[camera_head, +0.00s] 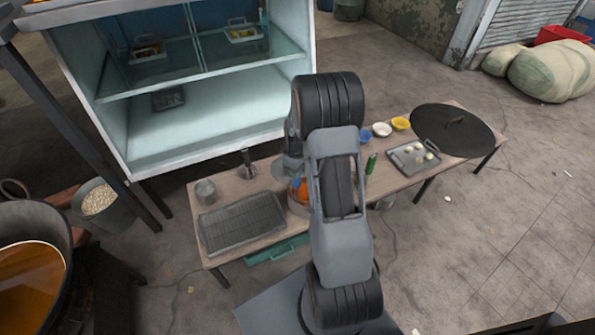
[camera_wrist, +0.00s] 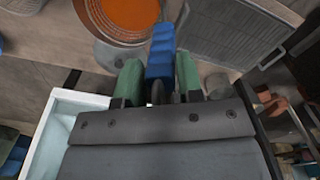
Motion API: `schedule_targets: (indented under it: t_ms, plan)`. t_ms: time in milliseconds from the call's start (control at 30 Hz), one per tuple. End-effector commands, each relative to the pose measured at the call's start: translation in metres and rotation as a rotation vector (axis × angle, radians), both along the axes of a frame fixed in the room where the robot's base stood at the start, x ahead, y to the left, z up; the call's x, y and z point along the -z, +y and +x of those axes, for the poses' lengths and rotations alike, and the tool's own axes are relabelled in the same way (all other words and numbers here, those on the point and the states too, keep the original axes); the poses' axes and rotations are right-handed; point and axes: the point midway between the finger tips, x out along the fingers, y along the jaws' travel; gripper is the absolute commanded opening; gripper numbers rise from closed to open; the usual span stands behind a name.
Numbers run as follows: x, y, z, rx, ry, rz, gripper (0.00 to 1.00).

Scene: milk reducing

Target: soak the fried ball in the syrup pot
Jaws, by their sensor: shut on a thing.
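My gripper (camera_wrist: 158,82) has green fingertips in the wrist view. They are shut on a blue handle (camera_wrist: 161,52), which reaches toward a round vessel of orange liquid, apparently the syrup pot (camera_wrist: 128,14). Wire-like rings show around the pot's edge. The tool's far end is out of view. In the head view the pot (camera_head: 299,193) stands on the table, partly hidden by my arm, and the gripper is mostly hidden too. Several pale balls (camera_head: 421,155) lie on a tray (camera_head: 398,163) at the right. I cannot make out a fried ball at the pot.
A grey rack tray (camera_head: 240,222) and metal cup (camera_head: 205,191) sit on the table's left. Small bowls (camera_head: 382,129), a green bottle (camera_head: 371,163) and a dark round lid (camera_head: 470,128) are at the right. A glass cabinet (camera_head: 195,110) stands behind; a large pan (camera_head: 40,235) is lower left.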

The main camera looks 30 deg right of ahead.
Motion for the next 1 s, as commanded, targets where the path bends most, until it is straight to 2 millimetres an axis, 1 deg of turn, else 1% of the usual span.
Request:
schedule_targets:
  t_ms: [33,700,833,1000]
  plan:
    - [-0.011,0.000,0.000,0.000,-0.001,-0.001,0.08]
    - [-0.079,0.000,0.000,0.000,-0.001,-0.001,0.08]
    - [-0.086,0.000,0.000,0.000,-0.001,-0.001,0.08]
    - [-0.085,0.000,0.000,0.000,-0.001,-0.001,0.08]
